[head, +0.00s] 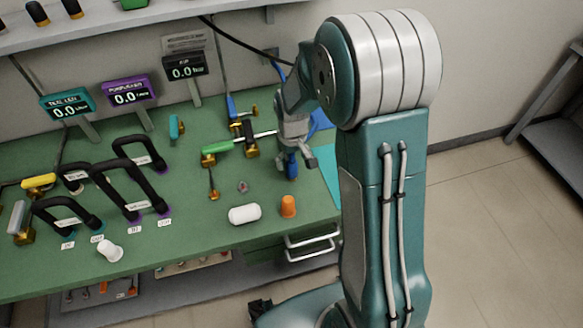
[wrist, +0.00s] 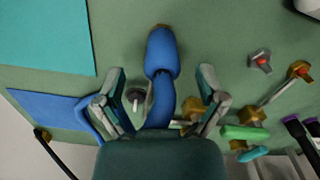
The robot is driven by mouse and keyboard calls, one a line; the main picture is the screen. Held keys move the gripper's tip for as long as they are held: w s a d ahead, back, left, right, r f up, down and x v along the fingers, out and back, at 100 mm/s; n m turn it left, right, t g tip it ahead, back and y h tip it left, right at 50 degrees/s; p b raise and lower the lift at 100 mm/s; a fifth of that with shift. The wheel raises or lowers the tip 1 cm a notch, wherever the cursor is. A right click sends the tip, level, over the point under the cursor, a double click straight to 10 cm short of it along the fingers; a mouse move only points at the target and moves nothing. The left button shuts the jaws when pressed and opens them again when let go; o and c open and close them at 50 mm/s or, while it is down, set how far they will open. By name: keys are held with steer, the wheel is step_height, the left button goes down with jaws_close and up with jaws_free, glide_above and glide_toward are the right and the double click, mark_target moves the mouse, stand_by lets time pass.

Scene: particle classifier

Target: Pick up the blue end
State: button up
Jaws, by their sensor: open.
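The blue end (wrist: 162,55) is a rounded blue piece with a brownish tip and a narrower blue neck running back toward my gripper. It also shows in the head view (head: 291,166), just below my gripper (head: 295,158), over the right part of the green bench. In the wrist view my gripper (wrist: 161,78) is open, with one finger on each side of the blue piece and visible gaps on both sides. No finger is seen touching it. How far the fingertips are above the bench is hard to tell.
The green bench (head: 190,222) holds an orange cup (head: 288,206), a white cylinder (head: 244,214), a white cup (head: 109,250), and black arched handles (head: 120,190). A green-handled brass tool (head: 230,145) lies left of my gripper. Display meters (head: 128,94) stand behind.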

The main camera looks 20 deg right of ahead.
mark_target(292, 162)
steer(key=shift+s+f, duration=0.15)
steer(key=shift+f, duration=1.4)
steer(key=shift+a, duration=0.1)
steer(key=c, duration=1.2)
steer(key=shift+r, duration=0.1)
steer(key=shift+r, duration=0.25)
step_height(292, 162, up, 2)
steer(key=shift+r, duration=0.25)
steer(key=s+r, duration=1)
steer(key=s, duration=0.4)
